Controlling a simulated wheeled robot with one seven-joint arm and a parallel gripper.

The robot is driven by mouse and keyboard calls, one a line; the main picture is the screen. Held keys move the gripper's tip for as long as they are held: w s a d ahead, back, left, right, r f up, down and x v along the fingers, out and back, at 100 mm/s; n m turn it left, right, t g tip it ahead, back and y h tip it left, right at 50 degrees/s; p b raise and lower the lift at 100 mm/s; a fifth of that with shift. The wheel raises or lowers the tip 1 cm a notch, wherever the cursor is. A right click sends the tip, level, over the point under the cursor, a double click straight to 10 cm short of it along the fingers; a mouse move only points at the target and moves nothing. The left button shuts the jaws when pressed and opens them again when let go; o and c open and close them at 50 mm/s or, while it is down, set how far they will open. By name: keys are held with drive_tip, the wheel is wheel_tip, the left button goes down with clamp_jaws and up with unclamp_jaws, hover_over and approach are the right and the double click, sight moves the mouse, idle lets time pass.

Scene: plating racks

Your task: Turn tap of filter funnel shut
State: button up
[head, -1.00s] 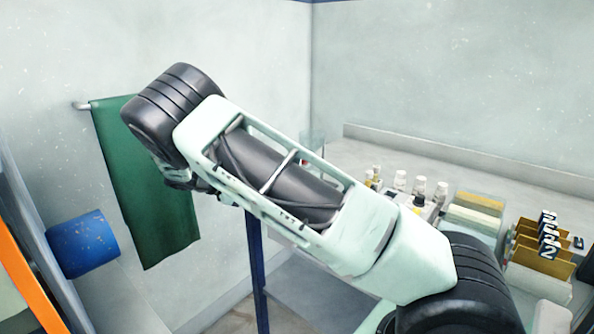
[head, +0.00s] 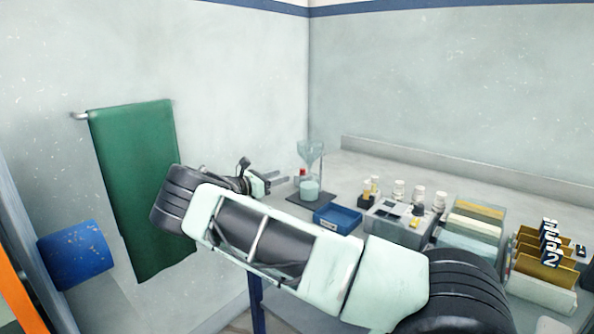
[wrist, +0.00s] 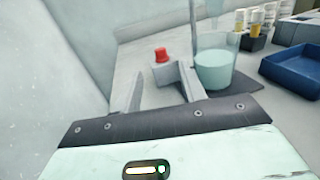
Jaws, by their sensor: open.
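The filter funnel (head: 310,152) is clear glass and stands upright over a beaker (head: 310,189) of pale green-white liquid on a dark mat. Its red tap (head: 302,172) faces my gripper, on the funnel's left. In the wrist view the red tap (wrist: 161,55) shows just beyond the fingertips, between them in the picture, and the beaker (wrist: 213,72) is right of the right finger. My gripper (head: 274,182) is open and empty, left of the tap. Its two fingers (wrist: 161,76) point toward the tap and appear apart from it.
A blue tray (head: 337,218) lies right of the beaker. A grey rack (head: 395,222) with several white-capped bottles stands further right, then stacked pads and numbered brown holders (head: 545,245). A green cloth (head: 140,190) hangs on the left wall. Bench behind the racks is clear.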

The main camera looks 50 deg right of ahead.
sight(303, 172)
drive_tip(key=d, duration=0.2)
drive_tip(key=s+d, duration=0.1)
drive_tip(key=d, duration=0.2)
drive_tip(key=d+p, duration=0.1)
drive_tip(key=d, duration=0.2)
drive_tip(key=shift+s, duration=0.2)
clamp_jaws()
